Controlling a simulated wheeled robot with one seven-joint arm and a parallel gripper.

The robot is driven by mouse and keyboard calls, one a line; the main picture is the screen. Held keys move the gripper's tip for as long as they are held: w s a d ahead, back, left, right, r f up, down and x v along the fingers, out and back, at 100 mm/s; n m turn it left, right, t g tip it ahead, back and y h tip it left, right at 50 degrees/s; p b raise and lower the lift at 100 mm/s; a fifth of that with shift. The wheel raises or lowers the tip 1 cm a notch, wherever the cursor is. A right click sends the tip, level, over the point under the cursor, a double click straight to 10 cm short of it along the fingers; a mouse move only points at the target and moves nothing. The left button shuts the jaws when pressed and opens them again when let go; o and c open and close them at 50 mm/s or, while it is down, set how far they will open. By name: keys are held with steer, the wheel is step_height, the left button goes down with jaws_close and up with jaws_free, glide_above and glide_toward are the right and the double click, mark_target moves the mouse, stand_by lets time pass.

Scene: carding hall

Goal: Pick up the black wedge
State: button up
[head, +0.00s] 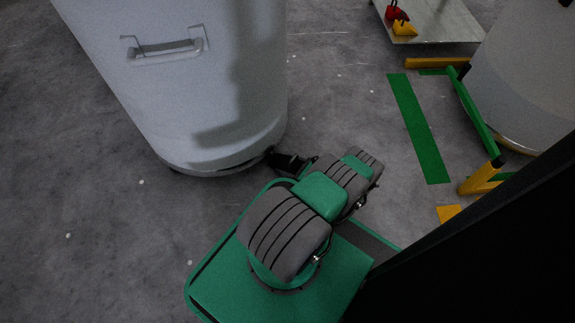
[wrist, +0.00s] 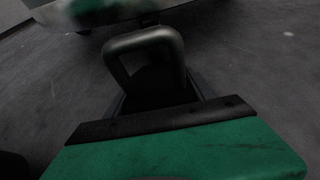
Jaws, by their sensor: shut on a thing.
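The black wedge (wrist: 152,84) shows in the wrist view with its dark loop handle (wrist: 116,62) standing up toward the top. My gripper (wrist: 155,118) is shut on it, its green body and black edge filling the bottom of that view. In the head view my gripper (head: 301,165) is small, at the far end of my arm, with the black wedge (head: 280,158) at its tip, close to the foot of a large pale can (head: 215,90). My arm and gripper hide part of the wedge. I cannot tell whether it touches the floor or the can.
A low metal trolley (head: 440,22) at the top right carries a red wedge (head: 396,14) and a yellow wedge (head: 404,28). Another pale can (head: 525,75) stands at right by a green and yellow frame (head: 475,110). Grey floor lies open at left, and a green stripe (head: 418,125) marks it at right.

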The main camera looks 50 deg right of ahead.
steer(key=c, duration=0.6)
